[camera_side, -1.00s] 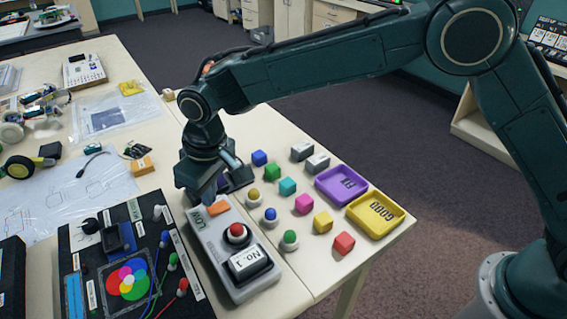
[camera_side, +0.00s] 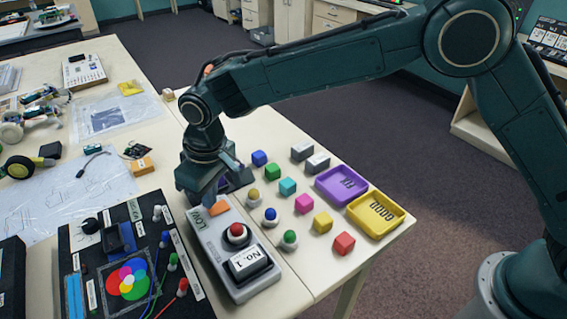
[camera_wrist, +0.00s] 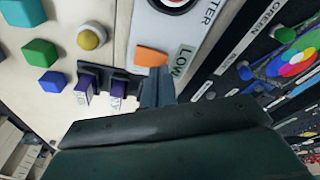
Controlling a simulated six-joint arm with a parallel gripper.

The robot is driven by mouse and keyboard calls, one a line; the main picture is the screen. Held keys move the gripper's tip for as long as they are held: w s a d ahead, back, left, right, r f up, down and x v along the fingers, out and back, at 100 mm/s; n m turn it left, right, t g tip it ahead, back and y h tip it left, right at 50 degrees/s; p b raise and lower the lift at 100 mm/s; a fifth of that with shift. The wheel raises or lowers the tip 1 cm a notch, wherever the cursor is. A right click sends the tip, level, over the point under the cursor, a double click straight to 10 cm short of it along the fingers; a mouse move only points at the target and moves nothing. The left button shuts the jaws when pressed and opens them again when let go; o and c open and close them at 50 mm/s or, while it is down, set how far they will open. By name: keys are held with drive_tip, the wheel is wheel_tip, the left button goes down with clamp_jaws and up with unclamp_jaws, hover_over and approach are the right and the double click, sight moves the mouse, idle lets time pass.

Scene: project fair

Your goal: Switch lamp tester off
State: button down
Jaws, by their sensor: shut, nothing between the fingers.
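The lamp tester is a long grey box (camera_side: 213,243) with a red lamp (camera_side: 237,230), a "No. 1" label and an orange rocker switch (camera_side: 220,208) at its far end. In the wrist view the orange rocker (camera_wrist: 151,57) lies just beside the fingertips, near the printed word "LOW". My gripper (camera_side: 208,198) points down at the far end of the box. Its fingers (camera_wrist: 157,82) are shut with nothing between them. I cannot tell whether the tips touch the rocker.
A black panel (camera_side: 158,290) with coloured discs and knobs stands close on the left. Coloured cubes and round-topped pieces, a purple tray (camera_side: 322,190) and a yellow tray (camera_side: 398,219) lie to the right. A dark holder with purple pieces (camera_wrist: 117,88) is close beside the fingers.

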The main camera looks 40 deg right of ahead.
sight(213, 209)
drive_tip(key=shift+f, duration=0.6)
idle(0.6)
drive_tip(key=shift+r, duration=3.5)
drive_tip(key=shift+r, duration=0.1)
